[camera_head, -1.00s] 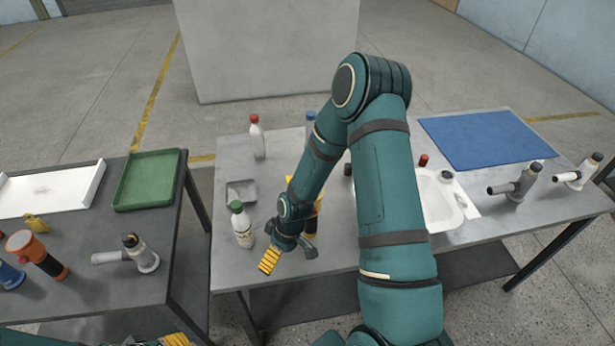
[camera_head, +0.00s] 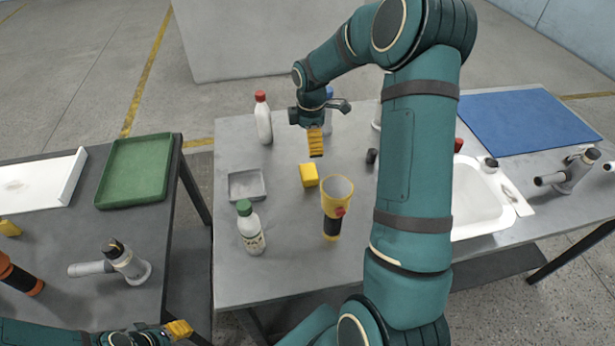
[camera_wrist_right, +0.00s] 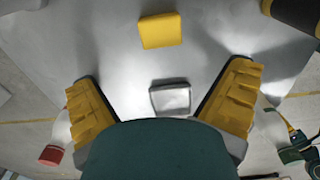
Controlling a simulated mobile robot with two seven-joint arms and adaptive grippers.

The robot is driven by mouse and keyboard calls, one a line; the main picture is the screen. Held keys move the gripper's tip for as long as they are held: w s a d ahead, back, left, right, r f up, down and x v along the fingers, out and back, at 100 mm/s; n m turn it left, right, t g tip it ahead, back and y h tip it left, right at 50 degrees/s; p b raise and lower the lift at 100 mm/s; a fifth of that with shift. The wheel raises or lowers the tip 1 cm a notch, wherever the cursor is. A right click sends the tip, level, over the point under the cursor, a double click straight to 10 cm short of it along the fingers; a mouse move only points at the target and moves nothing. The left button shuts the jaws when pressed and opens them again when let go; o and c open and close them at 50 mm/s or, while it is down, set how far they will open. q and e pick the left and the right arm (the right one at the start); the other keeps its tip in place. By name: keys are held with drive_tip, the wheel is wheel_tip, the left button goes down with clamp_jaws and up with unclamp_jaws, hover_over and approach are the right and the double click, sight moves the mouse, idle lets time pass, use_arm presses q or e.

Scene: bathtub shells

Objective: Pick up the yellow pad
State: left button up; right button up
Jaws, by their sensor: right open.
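The yellow pad (camera_head: 309,175) is a small block lying on the grey table, between the grey tray and the yellow-and-black flashlight. It also shows in the right wrist view (camera_wrist_right: 160,30), at the top centre, beyond the fingertips. My right gripper (camera_head: 324,132) is above the table, behind the pad in the head view, with its fingers pointing down. It is open and empty; its two yellow-lined fingers are spread in the wrist view (camera_wrist_right: 162,85). My left gripper (camera_head: 165,333) shows only partly at the bottom left, and its opening is unclear.
A small grey tray (camera_head: 246,184), a green-capped bottle (camera_head: 250,230) and a red-capped bottle (camera_head: 263,120) stand left of the pad. The flashlight (camera_head: 334,210) stands close at its right. A white sink (camera_head: 480,205) and blue mat (camera_head: 525,120) lie farther right.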

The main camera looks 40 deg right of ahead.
sight(309, 171)
wheel_tip(309, 171, down, 9)
drive_tip(key=shift+w+r+b, duration=0.1)
drive_tip(key=shift+r+b, duration=0.05)
drive_tip(key=shift+b, duration=0.5)
drive_tip(key=shift+a+f+b, duration=0.15)
drive_tip(key=shift+f+b, duration=0.4)
drive_tip(key=shift+f, duration=2.25)
drive_tip(key=c, duration=0.9)
drive_tip(key=shift+r, duration=0.1)
